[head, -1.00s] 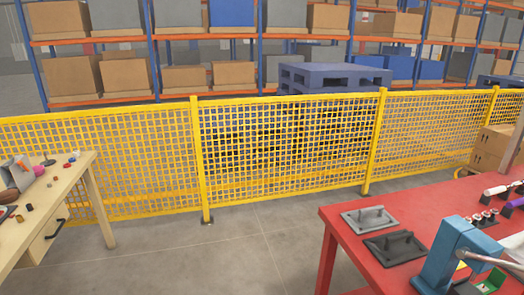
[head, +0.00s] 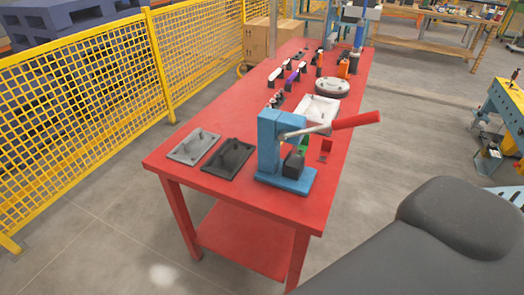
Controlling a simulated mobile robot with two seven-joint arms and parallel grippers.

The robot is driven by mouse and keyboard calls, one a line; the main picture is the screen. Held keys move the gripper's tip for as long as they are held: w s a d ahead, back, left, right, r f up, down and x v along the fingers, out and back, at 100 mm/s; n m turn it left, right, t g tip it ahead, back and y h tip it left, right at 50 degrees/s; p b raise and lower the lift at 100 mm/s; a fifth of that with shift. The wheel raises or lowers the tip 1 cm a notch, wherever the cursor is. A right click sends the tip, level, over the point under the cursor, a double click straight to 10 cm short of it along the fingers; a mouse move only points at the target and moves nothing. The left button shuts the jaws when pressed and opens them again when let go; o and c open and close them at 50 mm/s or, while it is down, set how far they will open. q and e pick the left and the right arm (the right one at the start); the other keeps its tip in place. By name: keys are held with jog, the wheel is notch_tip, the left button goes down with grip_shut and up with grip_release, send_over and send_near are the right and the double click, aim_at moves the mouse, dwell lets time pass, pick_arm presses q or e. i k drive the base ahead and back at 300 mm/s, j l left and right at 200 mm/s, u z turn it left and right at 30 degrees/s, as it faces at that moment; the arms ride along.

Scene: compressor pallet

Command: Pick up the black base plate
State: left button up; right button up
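The black base plate (head: 229,159) lies flat on the near end of the red table (head: 200,187) in the head view. It is a dark rectangle with raised posts. A similar grey plate (head: 193,147) lies just to its left. A blue press (head: 275,150) with a red-handled lever stands close to its right. Nothing covers the black plate. Neither of my grippers is in view. A dark grey rounded shape, probably part of my arm, fills the lower right.
Behind the press are a white tray (head: 318,109), a round grey disc (head: 332,87) and several small parts. A yellow mesh fence (head: 75,95) runs along the left. Open floor (head: 120,235) lies in front of the table.

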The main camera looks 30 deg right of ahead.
aim_at(231, 156)
jog(key=i+j+z, duration=0.15)
jog(key=z, duration=0.25)
jog(key=i+j+z, duration=0.1)
jog(key=z, duration=0.25)
jog(key=i+j+z, duration=0.1)
jog(key=j+z, duration=0.3)
jog(key=i+j+z, duration=0.15)
jog(key=z, duration=0.15)
jog(key=i+j+z, duration=0.1)
jog(key=j+z, duration=0.2)
jog(key=j, duration=0.1)
